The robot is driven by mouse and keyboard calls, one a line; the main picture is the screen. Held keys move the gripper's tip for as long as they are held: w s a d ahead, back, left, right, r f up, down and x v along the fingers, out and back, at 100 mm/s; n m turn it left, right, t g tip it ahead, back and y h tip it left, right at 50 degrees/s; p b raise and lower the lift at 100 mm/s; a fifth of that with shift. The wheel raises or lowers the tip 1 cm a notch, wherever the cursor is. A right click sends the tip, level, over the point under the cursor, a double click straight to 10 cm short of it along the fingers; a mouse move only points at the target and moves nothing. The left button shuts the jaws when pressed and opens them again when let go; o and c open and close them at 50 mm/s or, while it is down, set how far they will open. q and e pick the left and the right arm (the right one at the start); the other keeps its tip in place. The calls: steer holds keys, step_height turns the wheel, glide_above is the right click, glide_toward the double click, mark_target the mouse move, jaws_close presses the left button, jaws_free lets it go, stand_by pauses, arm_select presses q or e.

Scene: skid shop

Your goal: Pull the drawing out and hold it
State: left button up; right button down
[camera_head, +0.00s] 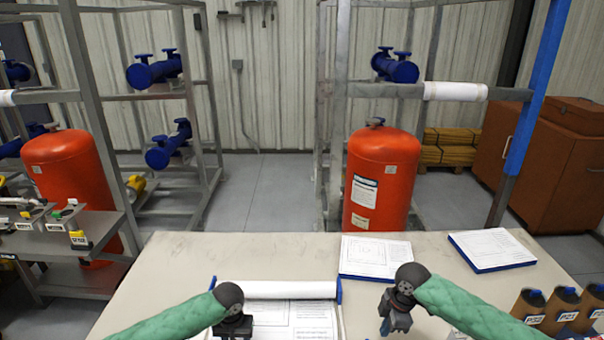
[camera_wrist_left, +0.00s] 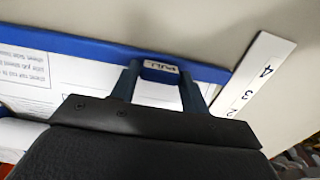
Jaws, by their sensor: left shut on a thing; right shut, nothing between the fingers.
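The drawing is a white printed sheet (camera_head: 295,316) below a white roll (camera_head: 290,289) with blue ends on the table. In the left wrist view the drawing (camera_wrist_left: 50,85) has a blue edge strip and a tab marked "PULL" (camera_wrist_left: 160,67). My left gripper (camera_wrist_left: 160,76) has its fingers on either side of this tab and is shut on it. In the head view my left gripper (camera_head: 236,329) is at the sheet's left side, its fingertips hidden. My right gripper (camera_head: 396,322) is shut and empty, over the table to the right of the sheet.
The pale table (camera_head: 190,262) also bears a flat printed sheet (camera_head: 375,257) and a blue-edged pad (camera_head: 492,249). Brown holders with dark-topped items (camera_head: 562,305) stand at the right. A numbered white strip (camera_wrist_left: 254,75) lies beside the tab. Red tanks (camera_head: 381,180) and racks stand beyond.

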arm_select(q)
steer(key=shift+s, duration=0.2)
steer(key=shift+s, duration=1.7)
